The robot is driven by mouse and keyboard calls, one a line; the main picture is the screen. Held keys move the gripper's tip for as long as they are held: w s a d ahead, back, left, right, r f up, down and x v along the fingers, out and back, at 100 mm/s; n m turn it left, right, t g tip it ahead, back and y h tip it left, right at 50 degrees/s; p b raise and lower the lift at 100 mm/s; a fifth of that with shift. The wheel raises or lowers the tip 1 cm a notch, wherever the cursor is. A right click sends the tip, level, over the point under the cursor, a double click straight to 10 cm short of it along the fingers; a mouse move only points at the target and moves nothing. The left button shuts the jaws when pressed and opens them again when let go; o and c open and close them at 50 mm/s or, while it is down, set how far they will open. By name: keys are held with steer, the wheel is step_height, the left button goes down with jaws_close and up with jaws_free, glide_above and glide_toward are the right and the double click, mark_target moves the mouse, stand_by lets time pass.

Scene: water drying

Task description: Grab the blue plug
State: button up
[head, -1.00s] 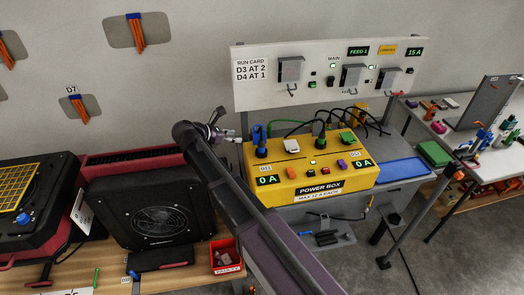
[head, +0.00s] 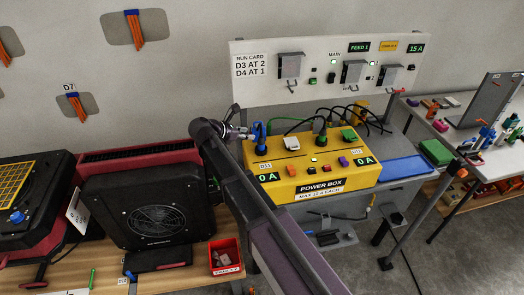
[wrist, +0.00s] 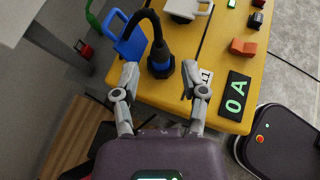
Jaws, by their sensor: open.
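The blue plug (wrist: 161,62), dark with a blue ring and a black cable, stands in a socket of the yellow power box (wrist: 215,85). A raised blue socket cover (wrist: 127,38) is beside it. My gripper (wrist: 160,80) is open, with one fingertip on each side in front of the plug; I cannot tell if they touch it. In the head view the plug (head: 261,149) is at the left end of the box, with my gripper (head: 246,135) just left of it, partly hidden by my arm.
A white cover (head: 291,143) lies between the two plugs. A black fan unit (head: 150,215) and a red bin (head: 225,257) are to the left.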

mark_target(261, 137)
steer(key=shift+x, duration=1.05)
steer(key=shift+w+d+b, duration=0.1)
steer(key=shift+b, duration=0.2)
steer(key=shift+b+x, duration=1.05)
steer(key=shift+x, duration=1.45)
steer(key=shift+w+r, duration=0.1)
steer(key=shift+r, duration=0.05)
jaws_close()
